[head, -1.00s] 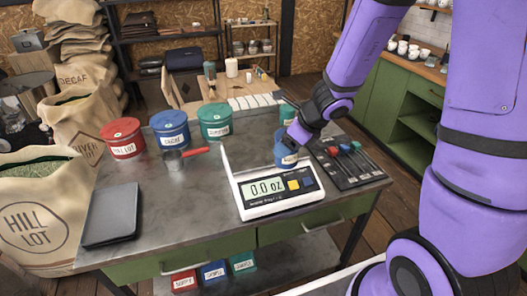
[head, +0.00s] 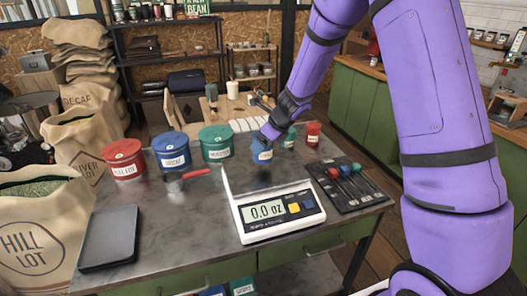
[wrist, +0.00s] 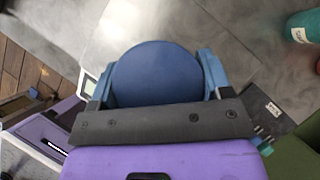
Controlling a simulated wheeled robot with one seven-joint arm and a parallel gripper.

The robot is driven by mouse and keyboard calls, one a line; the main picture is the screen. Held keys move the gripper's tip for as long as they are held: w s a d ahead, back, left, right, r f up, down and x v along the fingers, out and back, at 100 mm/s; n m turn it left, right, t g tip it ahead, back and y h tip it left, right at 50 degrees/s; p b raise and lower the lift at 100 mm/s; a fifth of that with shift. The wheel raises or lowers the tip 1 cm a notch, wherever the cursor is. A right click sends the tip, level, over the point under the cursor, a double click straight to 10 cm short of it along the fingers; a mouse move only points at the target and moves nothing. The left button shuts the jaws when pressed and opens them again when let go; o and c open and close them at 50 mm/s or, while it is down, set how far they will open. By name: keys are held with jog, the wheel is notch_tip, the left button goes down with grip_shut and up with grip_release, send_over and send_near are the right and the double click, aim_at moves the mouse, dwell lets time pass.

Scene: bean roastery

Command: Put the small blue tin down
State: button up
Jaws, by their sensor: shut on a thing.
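The small blue tin (head: 263,155) with a white label is between the jaws of my gripper (head: 262,146), behind the scale. In the wrist view its round blue lid (wrist: 155,72) fills the space between the two blue fingers of my gripper (wrist: 157,82), which is shut on it. The tin looks upright. I cannot tell whether its base touches the table (head: 200,230) or hangs just above it. The small green tin (head: 288,138) and the small red tin (head: 313,133) stand to its right.
The white scale (head: 277,212) reads 0.0 oz with nothing on it. Big red (head: 124,160), blue (head: 172,150) and green (head: 215,142) tins stand to the left, with a scoop (head: 185,179) in front. A dark tool tray (head: 346,186) lies right. Bare table surrounds the held tin.

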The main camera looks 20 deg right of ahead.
aim_at(264, 151)
jog(key=shift+s+f, duration=0.1)
jog(key=shift+f, duration=1.6)
jog(key=shift+f, duration=0.15)
jog(key=o, duration=1)
